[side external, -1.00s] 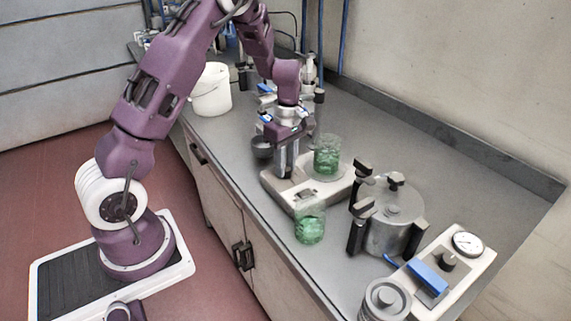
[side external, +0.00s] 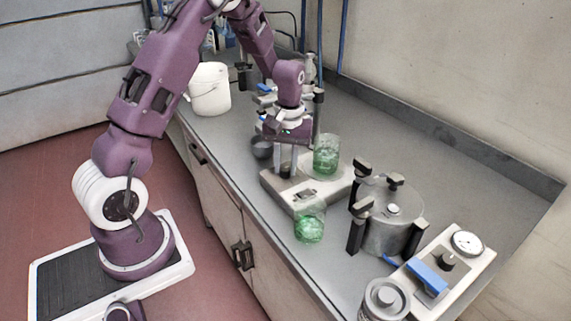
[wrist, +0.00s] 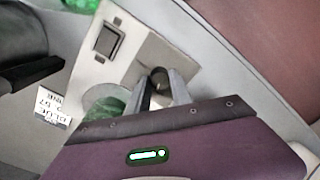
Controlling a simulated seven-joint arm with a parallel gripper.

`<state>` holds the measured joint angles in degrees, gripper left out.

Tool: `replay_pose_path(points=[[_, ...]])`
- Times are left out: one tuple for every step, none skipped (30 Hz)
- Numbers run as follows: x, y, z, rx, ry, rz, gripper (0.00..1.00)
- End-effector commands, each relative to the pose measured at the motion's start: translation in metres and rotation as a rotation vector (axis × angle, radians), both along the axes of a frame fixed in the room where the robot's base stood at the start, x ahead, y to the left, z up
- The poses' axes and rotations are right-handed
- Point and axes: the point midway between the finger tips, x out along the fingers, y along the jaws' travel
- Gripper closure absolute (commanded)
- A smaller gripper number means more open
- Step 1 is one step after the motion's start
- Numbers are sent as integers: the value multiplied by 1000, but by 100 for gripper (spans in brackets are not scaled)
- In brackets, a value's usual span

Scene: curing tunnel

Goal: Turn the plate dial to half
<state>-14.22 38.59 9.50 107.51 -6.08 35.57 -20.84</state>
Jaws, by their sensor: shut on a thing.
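The plate is a low pale unit (side external: 272,187) on the grey bench, with a rocker switch (wrist: 109,41) on its top. A beaker of green liquid (side external: 326,157) stands at its far right end. The dark plate dial (wrist: 160,78) sits on the plate's top, partly hidden by the fingers. My gripper (side external: 286,172) points down over the plate and is shut on the dial, one finger on each side. In the wrist view, my gripper's fingers (wrist: 161,88) straddle the dial. I cannot read the dial's setting.
A second beaker of green liquid (side external: 309,226) stands just in front of the plate. A metal pot with black clamps (side external: 392,228) and a gauge unit (side external: 466,243) are to the right.

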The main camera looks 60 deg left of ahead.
Motion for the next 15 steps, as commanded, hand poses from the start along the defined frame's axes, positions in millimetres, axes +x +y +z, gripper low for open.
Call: replay_pose_path(points=[[1, -1, 1, -2, -2, -40, 100], [0, -1, 1, -2, -2, -67, 100], [0, -1, 1, -1, -2, -106, 100], [0, -1, 1, -2, -1, -135, 100], [0, -1, 1, -2, -2, -163, 100], [0, -1, 1, -2, -1, -201, 100], [0, -1, 1, -2, -1, -229, 100], [0, -1, 1, -2, -1, -258, 100], [0, -1, 1, -2, -1, -294, 100], [0, -1, 1, -2, -1, -321, 100], [0, -1, 1, -1, -1, -348, 100], [0, -1, 1, -2, -1, -384, 100], [0, -1, 1, -1, -2, -409, 100], [0, -1, 1, -1, -1, -434, 100], [0, -1, 1, 0, -1, -468, 100]])
